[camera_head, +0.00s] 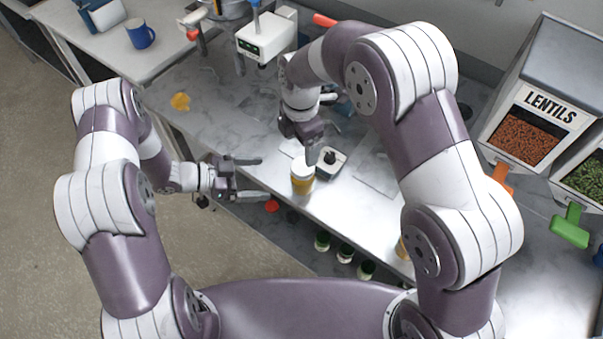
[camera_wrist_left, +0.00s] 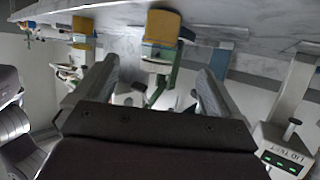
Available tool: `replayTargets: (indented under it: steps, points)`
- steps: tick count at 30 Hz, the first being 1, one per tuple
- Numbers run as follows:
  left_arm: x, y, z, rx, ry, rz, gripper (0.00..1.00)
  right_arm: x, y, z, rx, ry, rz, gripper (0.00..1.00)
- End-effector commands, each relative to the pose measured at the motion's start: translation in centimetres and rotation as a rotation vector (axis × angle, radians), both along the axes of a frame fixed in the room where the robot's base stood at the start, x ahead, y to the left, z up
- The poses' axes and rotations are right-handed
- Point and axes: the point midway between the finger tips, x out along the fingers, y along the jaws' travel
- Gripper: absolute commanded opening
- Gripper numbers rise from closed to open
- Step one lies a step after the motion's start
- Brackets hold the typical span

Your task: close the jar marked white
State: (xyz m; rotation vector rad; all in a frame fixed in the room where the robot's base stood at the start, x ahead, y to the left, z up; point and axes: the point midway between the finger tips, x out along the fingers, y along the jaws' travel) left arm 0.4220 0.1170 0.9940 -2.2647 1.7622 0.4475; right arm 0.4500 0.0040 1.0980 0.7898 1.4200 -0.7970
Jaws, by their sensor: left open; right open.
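A jar (camera_head: 302,186) with an amber body and a white top stands upright near the table's front edge in the head view. I cannot tell whether its white top is a seated lid. My left gripper (camera_head: 257,178) is open and level, left of the jar and apart from it. Its two spread fingers (camera_wrist_left: 155,90) also show in the left wrist view, with nothing clearly held between them. My right gripper (camera_head: 306,150) points down from above, just over the jar's far side. It is open; whether a finger touches the jar is unclear.
A small white device (camera_head: 331,162) with a black knob stands right of the jar; a "LID TEST" device (camera_wrist_left: 285,145) shows in the wrist view. Another amber jar (camera_head: 402,249) is partly behind my right arm. Green-topped bottles (camera_head: 345,252) sit below the front edge. A lentil bin (camera_head: 525,138) stands right.

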Motion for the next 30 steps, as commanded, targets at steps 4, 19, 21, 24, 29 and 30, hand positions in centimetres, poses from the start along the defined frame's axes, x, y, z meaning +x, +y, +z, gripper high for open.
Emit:
replayTargets:
  steps: [4,19,21,24,29,30]
  points:
    - [-0.1,-0.1,0.0,-0.003,-0.001,-0.004,0.97,0.0,0.0,-0.1,0.001,-0.001,0.003,0.82]
    - [1.1,-5.0,-2.1,0.000,0.000,-0.008,0.97,0.1,-0.1,0.0,0.002,-0.003,-0.002,0.82]
    - [1.5,-6.3,-2.6,0.000,-0.001,-0.008,0.97,0.1,-0.1,0.0,0.002,-0.003,-0.002,0.82]
    - [1.9,-8.0,-3.4,0.000,-0.001,-0.007,0.97,0.1,-0.1,0.0,0.002,-0.003,-0.002,0.82]
    - [2.5,-10.1,-4.3,0.001,-0.002,-0.005,0.97,0.1,-0.1,0.0,0.002,-0.003,-0.002,0.82]
    - [2.6,-10.5,-4.4,0.000,-0.002,-0.004,0.97,0.1,-0.1,0.0,0.002,-0.003,-0.002,0.82]
